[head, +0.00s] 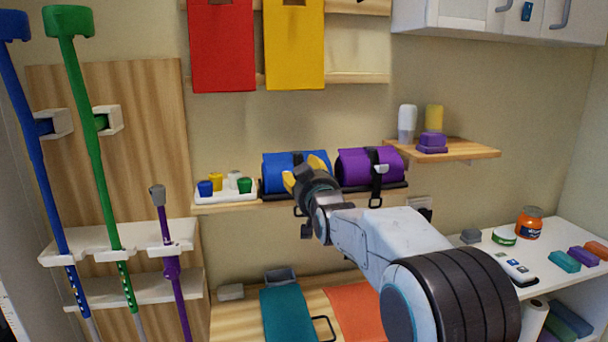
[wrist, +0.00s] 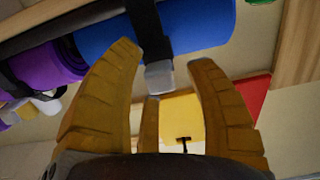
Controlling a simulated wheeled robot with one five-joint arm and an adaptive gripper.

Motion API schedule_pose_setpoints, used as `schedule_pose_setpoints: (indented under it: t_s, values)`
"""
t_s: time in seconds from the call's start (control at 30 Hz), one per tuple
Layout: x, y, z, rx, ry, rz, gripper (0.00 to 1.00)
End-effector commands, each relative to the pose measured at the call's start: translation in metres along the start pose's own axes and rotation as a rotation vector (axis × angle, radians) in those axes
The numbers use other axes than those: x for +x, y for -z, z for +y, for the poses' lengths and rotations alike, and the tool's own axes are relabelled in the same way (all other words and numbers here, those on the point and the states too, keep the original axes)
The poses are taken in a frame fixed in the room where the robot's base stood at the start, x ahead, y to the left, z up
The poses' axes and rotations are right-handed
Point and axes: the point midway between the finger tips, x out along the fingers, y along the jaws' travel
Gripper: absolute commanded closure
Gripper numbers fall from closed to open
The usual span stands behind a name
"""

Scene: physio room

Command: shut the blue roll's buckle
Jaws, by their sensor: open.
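The blue roll (head: 283,170) lies on a wall shelf, with a black strap (head: 298,158) around it. My gripper (head: 304,176) is in front of the blue roll and covers part of it in the head view. In the wrist view, my gripper (wrist: 163,58) is open, its yellow fingers spread below the blue roll (wrist: 200,25). The black strap (wrist: 148,30) runs down to a grey buckle piece (wrist: 160,77), which shows between the fingers. I cannot tell whether the fingers touch it. The buckle's other half is not clearly visible.
A purple roll (head: 355,167) with its own strap and pale buckle (head: 381,169) lies close on the right. A white tray (head: 212,197) with several small cups stands on the left. Red (head: 221,50) and yellow (head: 295,50) hangings are above. A lower bench (head: 240,315) lies beneath.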

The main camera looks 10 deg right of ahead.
Motion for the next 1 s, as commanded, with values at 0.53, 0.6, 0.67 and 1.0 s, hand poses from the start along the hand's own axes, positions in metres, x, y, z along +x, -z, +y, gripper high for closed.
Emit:
schedule_pose_setpoints:
  t_s: [0.53, 0.6, 0.67, 1.0]
  values:
    - [-0.0002, -0.0001, 0.0000, 0.000, 0.000, 0.000, 0.78]
    - [-0.0002, 0.0000, 0.0000, 0.000, 0.000, 0.000, 0.84]
    - [-0.0002, 0.0001, 0.0000, 0.000, 0.000, 0.000, 0.90]
    - [-0.0003, -0.0004, -0.0002, 0.000, 0.000, 0.004, 1.00]
